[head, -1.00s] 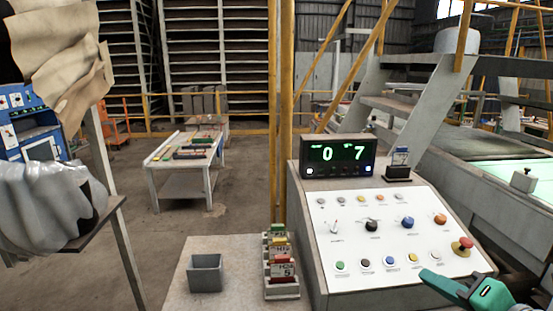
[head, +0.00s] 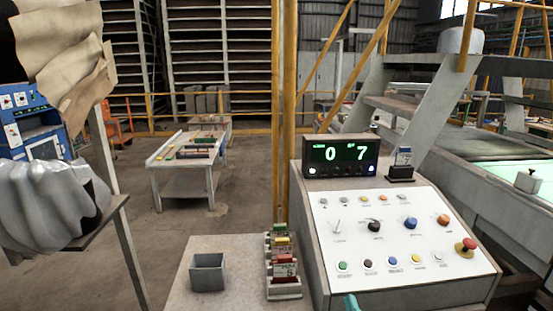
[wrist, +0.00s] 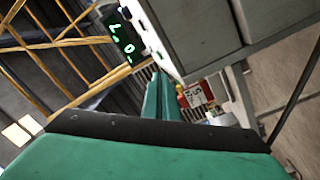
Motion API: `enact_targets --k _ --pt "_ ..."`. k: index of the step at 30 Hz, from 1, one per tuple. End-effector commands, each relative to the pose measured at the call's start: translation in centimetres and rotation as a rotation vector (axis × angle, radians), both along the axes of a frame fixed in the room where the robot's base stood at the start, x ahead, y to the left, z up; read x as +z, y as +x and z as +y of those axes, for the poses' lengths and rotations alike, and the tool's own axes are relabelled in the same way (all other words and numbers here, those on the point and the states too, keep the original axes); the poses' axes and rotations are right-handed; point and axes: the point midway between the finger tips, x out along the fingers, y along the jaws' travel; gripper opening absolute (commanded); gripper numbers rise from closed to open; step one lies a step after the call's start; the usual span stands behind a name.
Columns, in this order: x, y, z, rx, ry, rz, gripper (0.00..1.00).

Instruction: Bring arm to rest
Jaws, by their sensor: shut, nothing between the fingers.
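My gripper, with teal fingers, shows in the head view only as a small tip (head: 351,303) at the bottom edge, in front of the control panel (head: 393,279). In the wrist view its fingers (wrist: 161,98) are together, with nothing between them. The rest of my arm is out of the head view. The wrist view is tilted and shows the panel's green-digit display (wrist: 124,38) beyond the fingers at upper left. A red and white card (wrist: 196,96) shows just right of the fingertips.
The display (head: 340,155) reads 0 and 7. A card in a black stand (head: 401,173) is beside it. Left of the panel are a rack of coloured cards (head: 283,291) and an open grey box (head: 208,273). A red mushroom button (head: 466,247) is at the panel's right.

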Motion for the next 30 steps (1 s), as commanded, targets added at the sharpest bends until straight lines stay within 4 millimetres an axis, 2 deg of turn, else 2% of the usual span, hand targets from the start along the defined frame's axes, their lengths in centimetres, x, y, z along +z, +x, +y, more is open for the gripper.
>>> enact_targets --k 1,8,14,21,30 --pt "-1.7 -0.4 1.3 -0.01 0.068 0.01 0.0" --pt "-7.9 -3.1 5.1 -0.082 0.333 0.043 0.0" --pt "-13.0 -7.0 8.5 -0.143 0.517 0.081 0.0" --pt "-17.8 -13.4 12.0 -0.204 0.678 0.127 0.0" --pt "-21.3 -22.6 15.3 -0.236 0.799 0.184 0.0"
